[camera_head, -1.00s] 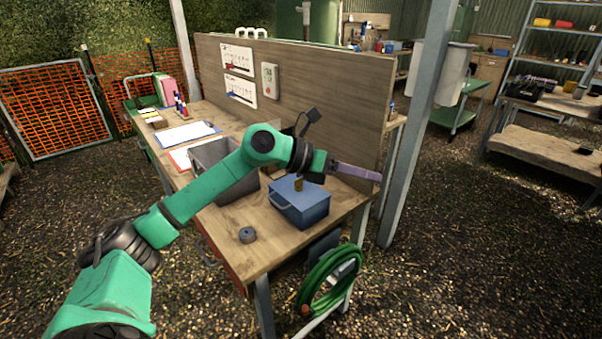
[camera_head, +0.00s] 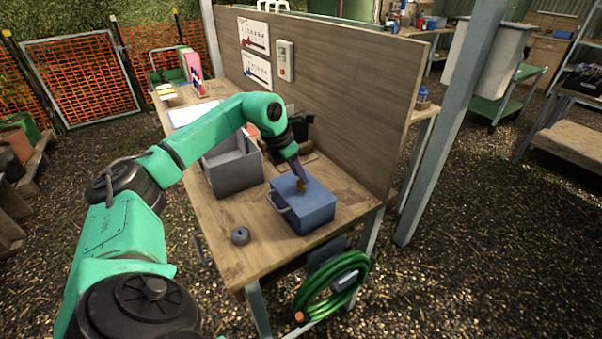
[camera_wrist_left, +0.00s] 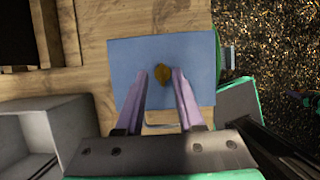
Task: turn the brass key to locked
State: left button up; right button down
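The brass key (camera_head: 300,186) stands on top of the blue box (camera_head: 311,215) at the near right of the bench. My left gripper (camera_head: 299,180) points down at the key from above. My right gripper is in neither view.
A grey open bin (camera_head: 236,176) stands left of the blue box. A grey round roll (camera_head: 240,236) lies near the bench's front edge. A wooden panel (camera_head: 345,100) rises behind. A green hose coil (camera_head: 330,290) hangs at the bench end.

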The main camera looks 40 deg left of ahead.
pick_arm(q)
jog(key=shift+w+d+f, duration=0.1)
jog(key=shift+w+f, duration=0.1)
jog(key=shift+f, duration=0.4)
jog(key=shift+s, duration=0.2)
jog(key=shift+c, duration=0.9)
jog(key=shift+w, duration=0.15)
grip_shut()
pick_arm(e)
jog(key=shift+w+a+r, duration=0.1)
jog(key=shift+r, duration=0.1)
